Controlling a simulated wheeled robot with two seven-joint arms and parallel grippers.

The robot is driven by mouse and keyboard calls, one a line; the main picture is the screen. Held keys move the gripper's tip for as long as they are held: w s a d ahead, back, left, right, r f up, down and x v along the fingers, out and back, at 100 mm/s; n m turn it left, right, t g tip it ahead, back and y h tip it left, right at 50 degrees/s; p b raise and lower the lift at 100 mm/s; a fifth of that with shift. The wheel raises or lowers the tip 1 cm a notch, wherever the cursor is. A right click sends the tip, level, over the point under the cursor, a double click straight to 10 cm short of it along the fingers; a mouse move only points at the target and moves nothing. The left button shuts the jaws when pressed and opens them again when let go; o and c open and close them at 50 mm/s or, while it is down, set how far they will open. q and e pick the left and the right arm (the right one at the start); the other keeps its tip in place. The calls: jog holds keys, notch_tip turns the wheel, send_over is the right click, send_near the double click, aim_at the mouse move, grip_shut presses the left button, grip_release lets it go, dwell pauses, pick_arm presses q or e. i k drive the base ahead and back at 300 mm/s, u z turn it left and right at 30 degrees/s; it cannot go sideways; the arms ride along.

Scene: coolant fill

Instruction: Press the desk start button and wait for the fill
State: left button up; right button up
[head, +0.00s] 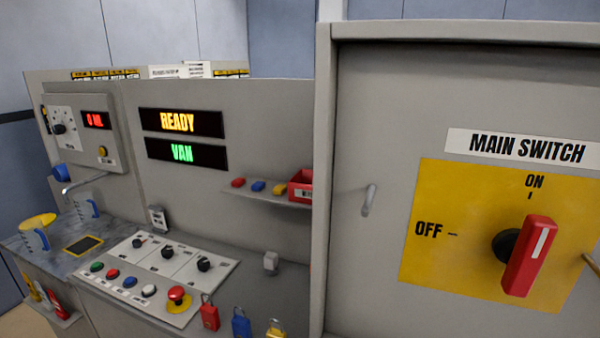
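The desk control panel (165,272) is a pale sloped plate at the lower left. Along its front edge are a green button (97,267), a red button (112,274), a blue button (129,282), a white button (149,291) and a red mushroom button on yellow (177,294). Their labels are too small to read. Several black rotary knobs sit behind them. The displays read READY (178,122) in amber, VAN (183,153) in green and 0 ML (96,120) in red. A clear jug (86,208) stands by the spout (80,187). Neither gripper shows.
A cabinet at right carries the main switch (528,257), its red handle turned towards ON. Its side wall borders the desk. A second jug with a yellow funnel (38,222) stands at far left. Red, blue and yellow padlocks (241,326) are at the desk's front. A shelf (265,198) holds small coloured items.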

aim_at(96, 265)
jog(key=u, duration=1.5)
